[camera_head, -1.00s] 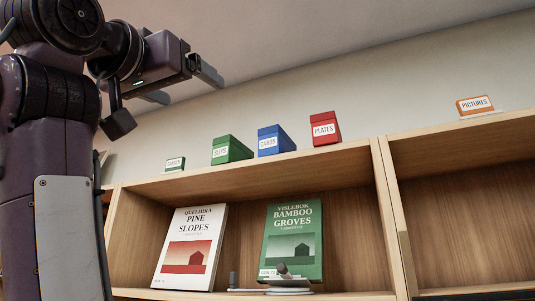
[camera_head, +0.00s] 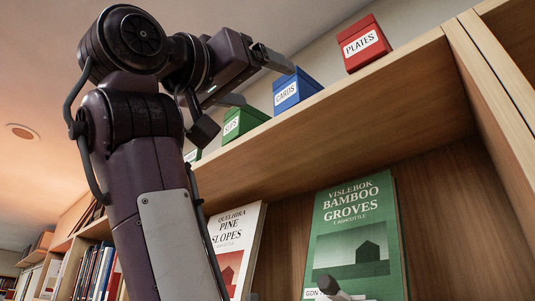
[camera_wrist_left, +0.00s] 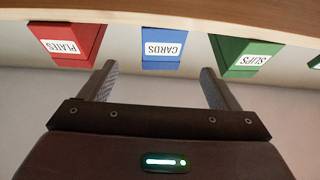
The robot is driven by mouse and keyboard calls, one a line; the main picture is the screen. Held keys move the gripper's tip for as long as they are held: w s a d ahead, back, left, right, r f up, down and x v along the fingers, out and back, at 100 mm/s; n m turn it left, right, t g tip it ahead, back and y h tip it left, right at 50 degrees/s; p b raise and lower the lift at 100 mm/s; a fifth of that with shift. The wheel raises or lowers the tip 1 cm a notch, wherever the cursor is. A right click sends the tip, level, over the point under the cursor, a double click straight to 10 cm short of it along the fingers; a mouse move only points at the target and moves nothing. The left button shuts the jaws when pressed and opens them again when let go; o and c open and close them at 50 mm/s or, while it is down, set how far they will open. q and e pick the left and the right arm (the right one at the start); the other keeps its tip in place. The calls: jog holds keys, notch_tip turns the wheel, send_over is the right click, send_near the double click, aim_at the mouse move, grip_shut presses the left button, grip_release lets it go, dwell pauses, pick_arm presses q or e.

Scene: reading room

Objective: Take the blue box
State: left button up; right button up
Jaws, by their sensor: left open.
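The blue box (camera_head: 292,92), labelled CARDS, stands on top of the wooden bookcase between a green box and a red box. It also shows upside down in the left wrist view (camera_wrist_left: 163,65), at the upper middle. My left gripper (camera_head: 268,86) is open and empty. In the head view its fingers overlap the blue box's upper left side. In the wrist view the gripper (camera_wrist_left: 158,70) points at the blue box, which sits between the fingertip lines with space on both sides. The fingers look short of it, with no contact visible.
The red PLATES box (camera_head: 366,43) and green SLIPS box (camera_head: 243,122) flank the blue one, with gaps. The bookcase top edge (camera_head: 400,75) runs below them. Below stand a white book (camera_head: 238,240) and green book (camera_head: 355,235), with a small grey object (camera_head: 330,286) in front.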

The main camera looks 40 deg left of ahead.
aim_at(287, 95)
pick_arm(q)
jog(key=p+x, duration=0.2)
jog(key=x, duration=0.1)
jog(key=shift+w+d+r, duration=0.1)
jog(key=shift+w+r, duration=0.05)
jog(key=shift+r, duration=0.2)
jog(key=x, duration=0.2)
jog(key=p+x, duration=0.1)
jog(key=f+x, duration=0.1)
jog(key=x, duration=0.1)
jog(key=shift+w+r, duration=0.1)
jog(key=shift+w, duration=0.4)
jog(key=shift+w+r, duration=0.5)
jog(key=shift+w+d+r, duration=0.1)
jog(key=shift+w+r, duration=0.1)
jog(key=shift+w, duration=0.4)
pick_arm(e)
jog(key=r, duration=0.3)
jog(key=shift+s+a+r, duration=0.1)
jog(key=shift+s+r, duration=0.2)
jog(key=shift+r, duration=0.1)
jog(key=shift+w, duration=0.1)
pick_arm(q)
jog(key=shift+c, duration=1.2)
jog(key=c, duration=0.9)
pick_arm(e)
jog(key=shift+w, duration=0.2)
